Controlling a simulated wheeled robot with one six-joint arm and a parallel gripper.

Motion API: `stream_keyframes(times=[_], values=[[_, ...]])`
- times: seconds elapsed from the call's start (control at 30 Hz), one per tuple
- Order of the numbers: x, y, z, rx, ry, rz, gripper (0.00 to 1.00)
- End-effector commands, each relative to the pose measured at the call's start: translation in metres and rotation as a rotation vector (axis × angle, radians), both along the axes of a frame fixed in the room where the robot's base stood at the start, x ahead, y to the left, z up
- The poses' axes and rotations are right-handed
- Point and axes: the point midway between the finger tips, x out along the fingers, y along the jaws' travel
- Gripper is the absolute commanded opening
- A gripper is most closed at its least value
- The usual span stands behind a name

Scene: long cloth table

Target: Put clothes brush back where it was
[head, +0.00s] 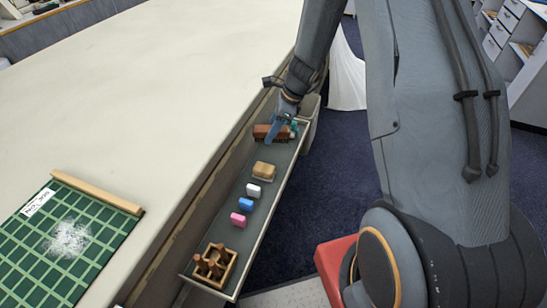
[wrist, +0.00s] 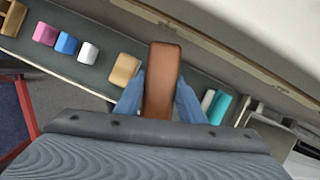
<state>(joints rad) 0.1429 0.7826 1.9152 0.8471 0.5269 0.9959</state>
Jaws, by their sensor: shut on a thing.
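The clothes brush, as I take it, is a brown wooden block (head: 262,133) at the far part of a long narrow grey tray (head: 268,205) along the table's side. My gripper (head: 283,124) comes down over it from above. In the wrist view the brown brush (wrist: 162,80) lies between the two blue fingers of my gripper (wrist: 160,100), which are shut on it. Its underside is hidden, and I cannot tell whether it touches the tray floor.
The tray holds a tan block (head: 264,169), white, blue and pink small blocks (head: 248,204), and a wooden box with pegs (head: 215,265). Teal and white items (wrist: 217,105) lie close beyond the brush. A green gridded mat (head: 60,270) with white fluff is on the table.

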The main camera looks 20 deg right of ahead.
Motion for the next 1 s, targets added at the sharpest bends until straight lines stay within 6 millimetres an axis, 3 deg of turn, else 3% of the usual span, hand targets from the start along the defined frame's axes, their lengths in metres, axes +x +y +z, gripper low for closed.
stream_keyframes(times=[0.1,0.23,0.5,1.0], values=[[0.010,-0.009,0.001,0.000,-0.001,-0.199,0.08],[0.014,-0.013,-0.005,0.001,0.002,-0.296,0.08],[0.014,-0.014,-0.048,0.000,0.003,-0.306,0.08],[0.014,-0.013,-0.097,0.000,0.001,-0.302,0.08]])
